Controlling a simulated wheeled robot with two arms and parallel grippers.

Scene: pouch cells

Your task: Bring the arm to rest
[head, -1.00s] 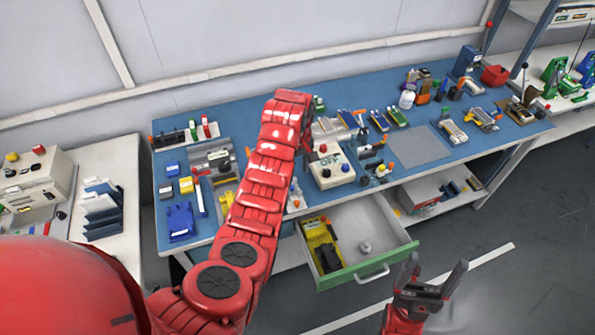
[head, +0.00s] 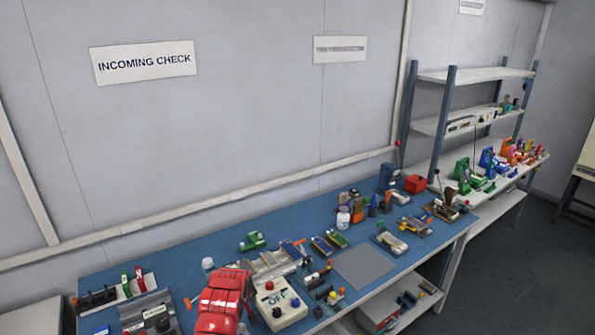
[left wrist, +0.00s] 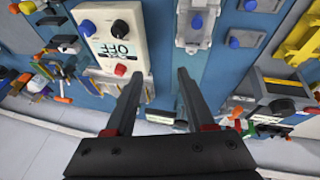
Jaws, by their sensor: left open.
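My left arm shows as a red link at the bottom of the head view, over the front of the blue bench (head: 215,247). Its fingers are hidden there. In the left wrist view my left gripper (left wrist: 160,95) has its two dark fingers well apart, with nothing between them but blue bench top and a few small parts beyond. My right gripper is outside both current views.
Several small tools and cells crowd the bench. A grey mat (head: 364,267) is bare. A shelf rack (head: 475,75) and a side bench with coloured clamps stand further right.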

